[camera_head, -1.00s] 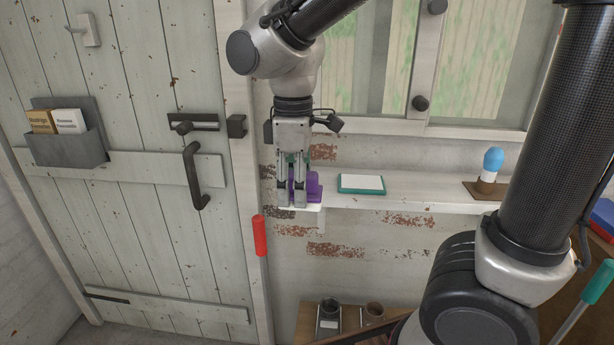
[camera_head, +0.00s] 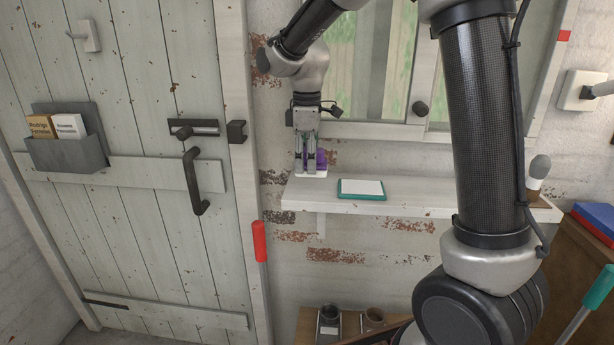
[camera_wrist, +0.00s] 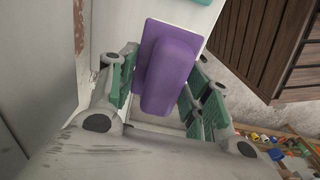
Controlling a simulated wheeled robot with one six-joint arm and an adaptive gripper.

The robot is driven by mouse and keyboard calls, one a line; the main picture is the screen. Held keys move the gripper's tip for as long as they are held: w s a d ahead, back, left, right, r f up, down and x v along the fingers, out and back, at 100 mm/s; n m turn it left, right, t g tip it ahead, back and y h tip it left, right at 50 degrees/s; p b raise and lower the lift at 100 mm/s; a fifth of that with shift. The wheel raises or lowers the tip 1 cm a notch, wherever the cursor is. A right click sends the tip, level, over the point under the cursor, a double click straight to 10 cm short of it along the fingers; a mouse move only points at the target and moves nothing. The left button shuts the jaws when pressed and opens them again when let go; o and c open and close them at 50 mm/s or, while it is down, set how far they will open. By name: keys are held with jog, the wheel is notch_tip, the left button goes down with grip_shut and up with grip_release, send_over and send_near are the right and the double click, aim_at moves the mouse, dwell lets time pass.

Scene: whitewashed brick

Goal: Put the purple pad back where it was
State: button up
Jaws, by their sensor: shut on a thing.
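The purple pad (camera_head: 321,159) shows beside my fingers above the left end of the wall shelf (camera_head: 425,198). In the wrist view, the pad (camera_wrist: 172,70) is a flat purple block with a raised rounded grip. My gripper (camera_head: 307,168) points down and is shut on this grip, with a green-lined finger on each side. It also shows in the wrist view (camera_wrist: 166,92). I cannot tell whether the pad touches the shelf. My fingers hide part of the pad in the head view.
A teal-edged white board (camera_head: 361,189) lies on the shelf just right of the pad. A grey-topped object (camera_head: 539,170) stands at the shelf's right end, partly behind my arm. The window frame (camera_head: 370,131) is close behind.

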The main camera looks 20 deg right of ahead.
aim_at(307, 175)
notch_tip(307, 175, down, 4)
jog(key=shift+f, duration=0.15)
jog(key=shift+w+d+f, duration=0.1)
jog(key=shift+w+f, duration=0.05)
jog(key=shift+f, duration=0.15)
jog(key=o, duration=1.3)
jog(key=shift+f, duration=0.1)
